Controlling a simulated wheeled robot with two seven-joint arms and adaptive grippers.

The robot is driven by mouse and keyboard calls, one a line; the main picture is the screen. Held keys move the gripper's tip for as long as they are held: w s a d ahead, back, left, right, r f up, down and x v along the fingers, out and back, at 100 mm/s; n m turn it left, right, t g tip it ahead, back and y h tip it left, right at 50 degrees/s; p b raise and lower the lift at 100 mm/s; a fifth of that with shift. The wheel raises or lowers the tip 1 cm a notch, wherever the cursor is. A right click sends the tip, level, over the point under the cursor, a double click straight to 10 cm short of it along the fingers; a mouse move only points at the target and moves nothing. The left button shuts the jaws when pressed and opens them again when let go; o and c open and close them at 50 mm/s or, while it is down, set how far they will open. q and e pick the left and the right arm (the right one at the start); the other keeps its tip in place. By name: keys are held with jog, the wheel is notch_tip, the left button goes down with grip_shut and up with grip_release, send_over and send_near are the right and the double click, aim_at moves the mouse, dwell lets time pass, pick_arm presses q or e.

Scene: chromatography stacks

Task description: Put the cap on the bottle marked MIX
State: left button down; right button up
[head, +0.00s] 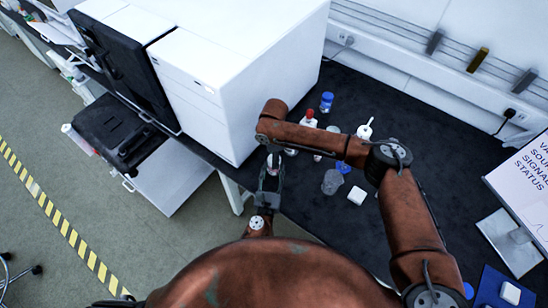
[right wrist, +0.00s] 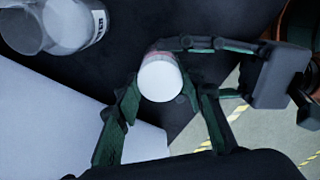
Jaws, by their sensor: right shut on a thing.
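My right gripper (right wrist: 160,95) is shut on a white round-topped thing (right wrist: 160,82) with a pinkish edge; I cannot tell whether it is a lone cap. It also shows in the head view (head: 274,159), where my forearm covers much of the right gripper. My left gripper (head: 270,168) reaches it from below; in the right wrist view its fingers come from the right, on both sides of the thing. Their grip is unclear. A clear glass bottle (right wrist: 68,22) has a label I cannot read surely.
A red-topped bottle (head: 308,119), a blue-topped bottle (head: 326,102), a white spouted bottle (head: 364,130) and a clear vessel (head: 332,181) stand close to my right forearm. A big white instrument (head: 235,60) is on the left. The dark table (head: 320,220) is bare nearer me.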

jog(key=shift+c, duration=0.8)
jog(key=o, duration=1.4)
notch_tip(320, 180, up, 12)
pick_arm(q)
jog(key=c, duration=1.1)
grip_release()
jog(key=shift+s, duration=0.1)
jog(key=s, duration=0.4)
jog(key=s+a, duration=0.1)
jog(key=s, duration=0.6)
jog(key=shift+s+a, duration=0.35)
jog(key=shift+a, duration=0.05)
